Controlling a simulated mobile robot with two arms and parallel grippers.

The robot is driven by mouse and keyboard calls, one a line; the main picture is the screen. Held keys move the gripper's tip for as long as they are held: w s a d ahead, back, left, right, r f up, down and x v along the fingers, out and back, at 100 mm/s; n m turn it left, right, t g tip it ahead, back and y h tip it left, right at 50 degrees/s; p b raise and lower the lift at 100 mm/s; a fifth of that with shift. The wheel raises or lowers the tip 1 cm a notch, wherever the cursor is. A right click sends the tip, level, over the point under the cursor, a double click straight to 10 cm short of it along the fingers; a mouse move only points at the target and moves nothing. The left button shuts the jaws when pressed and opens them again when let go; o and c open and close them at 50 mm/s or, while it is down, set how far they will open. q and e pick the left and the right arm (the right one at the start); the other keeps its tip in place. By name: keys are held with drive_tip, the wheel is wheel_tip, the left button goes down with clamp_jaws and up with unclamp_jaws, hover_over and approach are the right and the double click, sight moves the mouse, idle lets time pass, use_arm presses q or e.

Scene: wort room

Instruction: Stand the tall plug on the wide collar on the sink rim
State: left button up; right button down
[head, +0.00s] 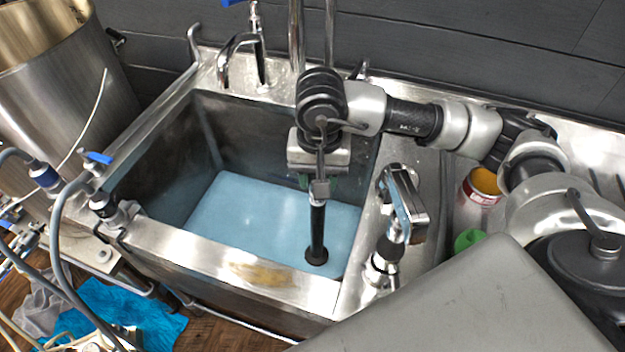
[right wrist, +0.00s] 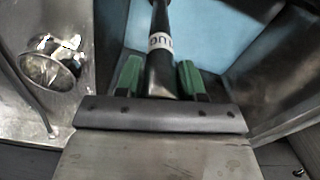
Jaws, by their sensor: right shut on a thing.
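The tall plug (head: 317,230) is a long black rod with a pale band near its top and a wider black foot. My right gripper (head: 318,183) is shut on its upper part and holds it roughly upright over the blue-bottomed sink (head: 240,215). In the right wrist view the plug (right wrist: 160,68) lies between the green fingers of the gripper (right wrist: 160,82), with a white lettered band. A chrome fitting with a flared base (head: 381,268) stands on the right sink rim, right of the plug; I cannot tell if it is the wide collar. My left gripper is out of view.
A chrome tap (head: 240,60) and upright pipes stand at the back rim. A red-and-white tin (head: 481,188) and a green object (head: 468,239) lie right of the sink. The front rim (head: 215,260) is clear except for a yellowish patch.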

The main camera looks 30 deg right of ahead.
wheel_tip(320, 180, up, 31)
drive_tip(key=p, duration=1.6)
drive_tip(key=shift+f, duration=0.25)
